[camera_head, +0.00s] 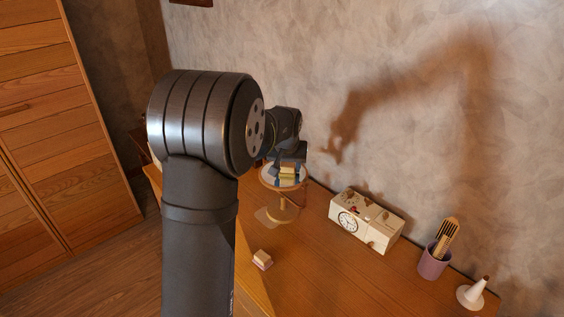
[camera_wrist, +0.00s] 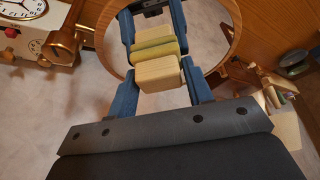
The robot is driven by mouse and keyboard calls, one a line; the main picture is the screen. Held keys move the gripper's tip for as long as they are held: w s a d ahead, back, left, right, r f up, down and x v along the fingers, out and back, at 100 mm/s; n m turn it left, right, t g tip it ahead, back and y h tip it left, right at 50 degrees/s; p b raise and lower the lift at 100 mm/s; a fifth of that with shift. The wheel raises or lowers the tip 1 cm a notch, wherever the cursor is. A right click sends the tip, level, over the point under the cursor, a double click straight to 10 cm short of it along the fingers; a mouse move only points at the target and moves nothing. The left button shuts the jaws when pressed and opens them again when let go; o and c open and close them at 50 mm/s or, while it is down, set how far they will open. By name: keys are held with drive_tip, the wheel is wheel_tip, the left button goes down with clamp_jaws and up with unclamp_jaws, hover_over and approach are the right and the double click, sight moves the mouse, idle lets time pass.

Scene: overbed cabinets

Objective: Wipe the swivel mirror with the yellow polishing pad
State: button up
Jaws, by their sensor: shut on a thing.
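The swivel mirror (camera_head: 266,181) is a round disc with a thin rim on a brass-coloured stand, standing on the wooden top. In the wrist view its wooden-brown ring (camera_wrist: 236,32) surrounds the glass, which faces my gripper. My gripper (camera_head: 288,165) is over the mirror, its blue fingers shut on the polishing pad (camera_wrist: 157,73), a cream block with a yellow-green face. The pad's yellow side is against or very close to the glass; the matching cream block beyond it looks like its reflection. Actual contact cannot be told for certain. In the head view the pad (camera_head: 287,173) shows small.
A cream clock box (camera_head: 372,222) stands right of the mirror. A small pink-and-white block (camera_head: 262,260) lies in front. The wall is close behind; the wooden top between is clear.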

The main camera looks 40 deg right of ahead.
drive_tip(key=s, duration=0.2)
drive_tip(key=shift+s+a, duration=0.1)
drive_tip(key=shift+s, duration=0.2)
drive_tip(key=shift+w, duration=3.75)
wheel_tip(320, 180, up, 8)
drive_tip(key=shift+w, duration=0.1)
drive_tip(key=w+a+f+n+y, duration=0.1)
drive_tip(key=w+a+f+n, duration=0.1)
drive_tip(key=w+a+f, duration=0.5)
drive_tip(key=w+a+f+n+t, duration=0.15)
drive_tip(key=a+f, duration=0.25)
drive_tip(key=a, duration=0.6)
drive_tip(key=w+a+f+n+g+y, duration=0.1)
drive_tip(key=w+a+f+n, duration=0.1)
drive_tip(key=w+a+f, duration=0.55)
drive_tip(key=s+a+f+n, duration=0.1)
drive_tip(key=s+a+f, duration=0.2)
drive_tip(key=a, duration=0.6)
drive_tip(key=s+a+f+n+y, duration=0.1)
drive_tip(key=s+a+f+n, duration=0.1)
drive_tip(key=a, duration=0.8)
drive_tip(key=s+a+f+n+t, duration=0.1)
drive_tip(key=s+a+f, duration=0.3)
drive_tip(key=a, duration=0.6)
drive_tip(key=shift+f+y, duration=0.3)
drive_tip(key=shift+f, duration=0.3)
